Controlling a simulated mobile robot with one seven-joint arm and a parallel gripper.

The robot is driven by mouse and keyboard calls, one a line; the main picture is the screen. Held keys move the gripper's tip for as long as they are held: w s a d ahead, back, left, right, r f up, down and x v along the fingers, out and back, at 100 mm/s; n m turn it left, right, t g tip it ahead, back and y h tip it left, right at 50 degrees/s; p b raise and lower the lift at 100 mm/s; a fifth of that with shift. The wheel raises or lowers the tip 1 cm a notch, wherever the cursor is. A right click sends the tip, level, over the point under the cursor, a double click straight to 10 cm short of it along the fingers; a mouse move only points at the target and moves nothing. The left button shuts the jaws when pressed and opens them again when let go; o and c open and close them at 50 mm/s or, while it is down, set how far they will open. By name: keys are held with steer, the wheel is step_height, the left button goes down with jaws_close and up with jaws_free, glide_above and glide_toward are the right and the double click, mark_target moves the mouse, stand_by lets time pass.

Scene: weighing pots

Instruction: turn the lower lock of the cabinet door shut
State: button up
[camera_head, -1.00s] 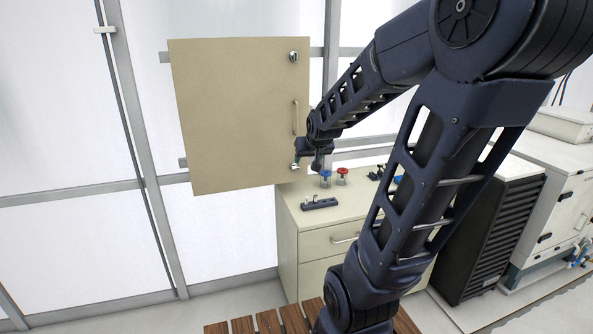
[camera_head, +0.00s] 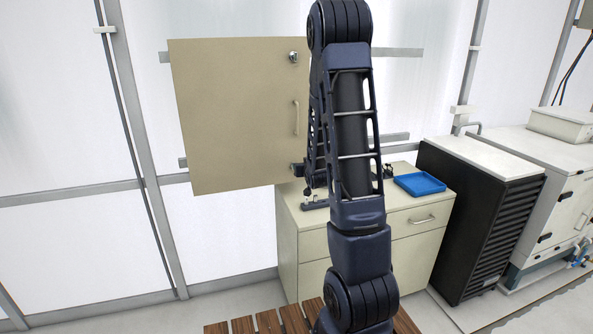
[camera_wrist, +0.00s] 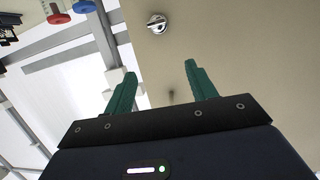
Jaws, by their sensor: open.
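The beige cabinet door (camera_head: 235,120) hangs on the wall at the left in the head view, with an upper lock (camera_head: 293,57) and a bar handle (camera_head: 296,118). Its lower right corner, where the lower lock sat earlier, is hidden behind my arm. In the wrist view the picture looks upside down, and the silver lower lock (camera_wrist: 157,23) shows on the door near the top edge. My gripper (camera_wrist: 157,70) has two green fingers, spread apart and empty. The lock lies beyond the fingertips, apart from them. I cannot tell the lock's exact turn.
Below the door stands a drawer cabinet (camera_head: 312,245) with a blue tray (camera_head: 419,184) on top. A red-topped pot (camera_wrist: 86,6) and a blue-topped pot (camera_wrist: 59,17) show in the wrist view. A black unit (camera_head: 470,225) stands to the right. A slatted wooden surface (camera_head: 270,325) lies in front.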

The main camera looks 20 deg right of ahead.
step_height(320, 180, down, 7)
steer(key=w+n+t+y, duration=0.1)
steer(key=w+t, duration=0.1)
steer(key=t, duration=0.1)
steer(key=w, duration=1)
steer(key=shift+d, duration=0.4)
steer(key=shift+w, duration=0.1)
steer(key=c, duration=1)
